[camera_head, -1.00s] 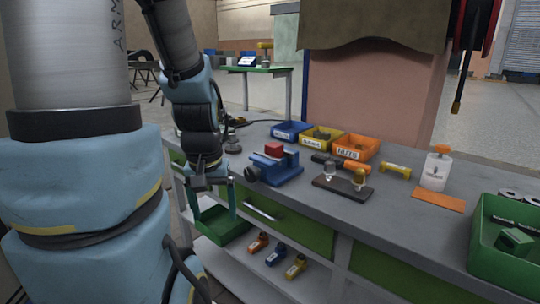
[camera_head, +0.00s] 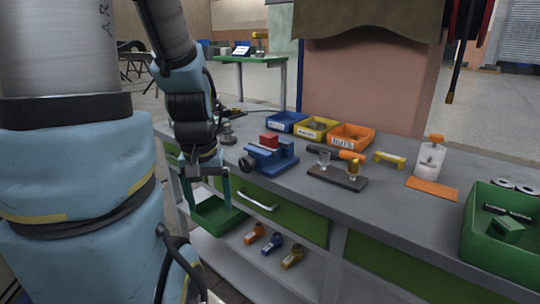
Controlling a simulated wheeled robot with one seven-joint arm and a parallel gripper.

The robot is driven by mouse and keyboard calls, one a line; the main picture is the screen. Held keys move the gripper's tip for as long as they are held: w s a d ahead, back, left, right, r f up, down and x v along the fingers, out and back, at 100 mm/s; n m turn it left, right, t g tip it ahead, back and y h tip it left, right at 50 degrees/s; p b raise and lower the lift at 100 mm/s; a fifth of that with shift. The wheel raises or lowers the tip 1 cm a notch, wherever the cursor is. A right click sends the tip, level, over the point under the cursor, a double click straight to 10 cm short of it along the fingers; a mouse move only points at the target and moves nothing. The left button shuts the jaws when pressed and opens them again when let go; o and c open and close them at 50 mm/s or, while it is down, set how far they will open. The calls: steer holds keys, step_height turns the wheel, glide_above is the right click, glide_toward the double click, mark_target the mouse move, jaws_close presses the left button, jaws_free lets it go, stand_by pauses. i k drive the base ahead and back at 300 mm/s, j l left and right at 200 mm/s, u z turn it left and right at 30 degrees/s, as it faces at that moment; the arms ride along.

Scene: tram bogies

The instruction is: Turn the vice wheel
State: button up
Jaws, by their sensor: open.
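The blue vice (camera_head: 269,155) with a red block (camera_head: 269,140) between its jaws sits near the front edge of the workbench. Its dark wheel (camera_head: 247,163) is on its left end, facing my gripper.
Blue (camera_head: 286,122), yellow (camera_head: 316,127) and orange (camera_head: 351,136) bins stand behind the vice. A dark stand (camera_head: 337,178) is to its right. A green crate (camera_head: 480,245) is far right.

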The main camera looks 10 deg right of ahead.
mark_target(246, 163)
steer(key=k+l+u, duration=0.1)
steer(key=u, duration=1.35)
steer(key=k+j+u, duration=0.1)
steer(key=k+j, duration=0.25)
steer(key=k, duration=0.2)
